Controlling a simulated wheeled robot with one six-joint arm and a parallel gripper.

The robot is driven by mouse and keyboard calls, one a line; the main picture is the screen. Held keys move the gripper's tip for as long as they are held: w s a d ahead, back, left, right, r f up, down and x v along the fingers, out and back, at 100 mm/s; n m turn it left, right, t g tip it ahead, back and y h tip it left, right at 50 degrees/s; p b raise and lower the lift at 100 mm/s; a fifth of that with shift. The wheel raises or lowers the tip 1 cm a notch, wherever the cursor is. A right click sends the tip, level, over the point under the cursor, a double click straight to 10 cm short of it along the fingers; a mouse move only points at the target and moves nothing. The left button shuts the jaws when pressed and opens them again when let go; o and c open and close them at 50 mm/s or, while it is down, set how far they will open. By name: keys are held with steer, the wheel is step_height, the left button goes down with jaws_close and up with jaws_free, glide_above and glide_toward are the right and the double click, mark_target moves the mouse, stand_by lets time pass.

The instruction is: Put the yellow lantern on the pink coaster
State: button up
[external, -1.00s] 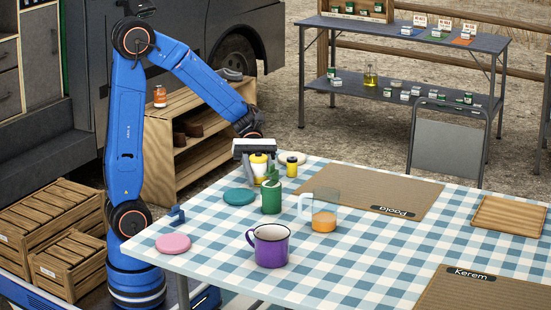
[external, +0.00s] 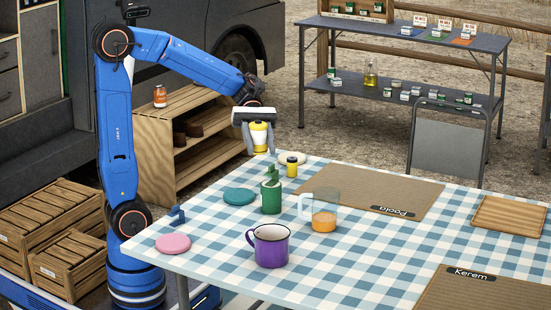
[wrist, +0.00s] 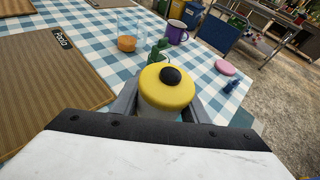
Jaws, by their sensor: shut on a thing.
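The yellow lantern (external: 259,134) is held up in my gripper (external: 258,148), which is shut on it above the table's far left edge. In the wrist view the lantern (wrist: 167,90) shows its yellow top with a black knob between the fingers. The pink coaster (external: 173,243) lies flat and bare at the table's near left corner, well apart from the lantern. It also shows in the wrist view (wrist: 226,68), at the upper right.
A green lantern-like item (external: 271,195), a teal coaster (external: 239,196), a purple mug (external: 270,246), a glass mug (external: 324,214), a small yellow container (external: 292,167) and a blue object (external: 177,217) stand nearby. A cream coaster (external: 300,157) lies at the back. Left of the pink coaster is the table edge.

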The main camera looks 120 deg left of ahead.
steer(key=r, duration=0.7)
steer(key=shift+w+d, duration=0.1)
steer(key=shift+d, duration=0.3)
steer(key=m+g+h, duration=0.3)
steer(key=m+g, duration=0.5)
steer(key=g, duration=0.1)
glide_above(164, 247)
step_height(164, 247, down, 11)
steer(key=shift+r, duration=0.1)
steer(key=shift+a+f, duration=0.1)
steer(key=shift+f, duration=2.15)
steer(key=o, duration=1.1)
steer(key=shift+f, duration=0.1)
steer(key=shift+o, duration=0.2)
